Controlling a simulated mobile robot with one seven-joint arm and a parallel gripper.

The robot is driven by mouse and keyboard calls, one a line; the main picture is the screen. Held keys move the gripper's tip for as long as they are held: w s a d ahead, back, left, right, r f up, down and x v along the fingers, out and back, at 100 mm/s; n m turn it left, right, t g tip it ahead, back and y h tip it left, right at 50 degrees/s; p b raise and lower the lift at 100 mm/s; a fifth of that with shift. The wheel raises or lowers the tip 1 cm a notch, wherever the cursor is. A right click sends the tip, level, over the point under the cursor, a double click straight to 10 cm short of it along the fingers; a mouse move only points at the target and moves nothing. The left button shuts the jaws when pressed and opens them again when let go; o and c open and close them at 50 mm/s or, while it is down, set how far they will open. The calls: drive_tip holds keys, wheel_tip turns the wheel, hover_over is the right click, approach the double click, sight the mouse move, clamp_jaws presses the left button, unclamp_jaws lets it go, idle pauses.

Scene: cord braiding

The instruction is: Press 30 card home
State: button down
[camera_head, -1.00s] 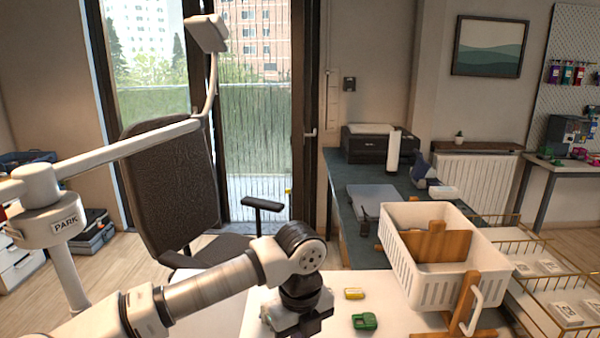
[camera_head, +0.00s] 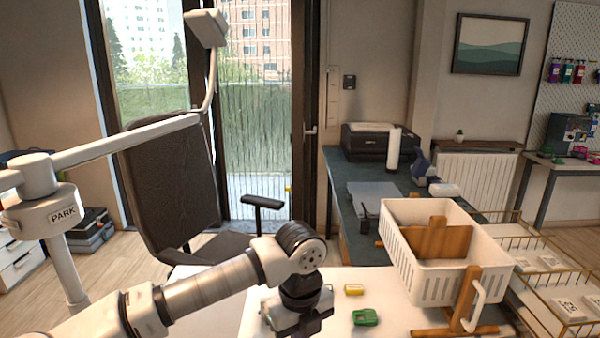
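My gripper (camera_head: 300,328) points down over the white table at the bottom centre; its fingertips are at or below the picture edge, so I cannot see whether it is open or holds anything. Small white cards with dark print lie in the gold wire tray at the right; one card (camera_head: 571,309) near the front seems to carry a number, too small and tilted to read surely. More pale cards (camera_head: 549,262) lie farther back in the tray. I cannot tell which is the 30 card. My gripper is well left of the tray.
A white basket (camera_head: 425,275) with a wooden board (camera_head: 437,240) in it stands between my gripper and the wire tray (camera_head: 505,243). A green object (camera_head: 365,317) and a yellow one (camera_head: 354,290) lie right of my gripper. A white post arm marked PARK (camera_head: 63,215) stands left.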

drive_tip(key=shift+f+b, duration=0.65)
drive_tip(key=shift+f, duration=0.05)
drive_tip(key=shift+r, duration=0.15)
wheel_tip(320, 180, up, 8)
drive_tip(key=p, duration=0.3)
drive_tip(key=shift+p, duration=0.4)
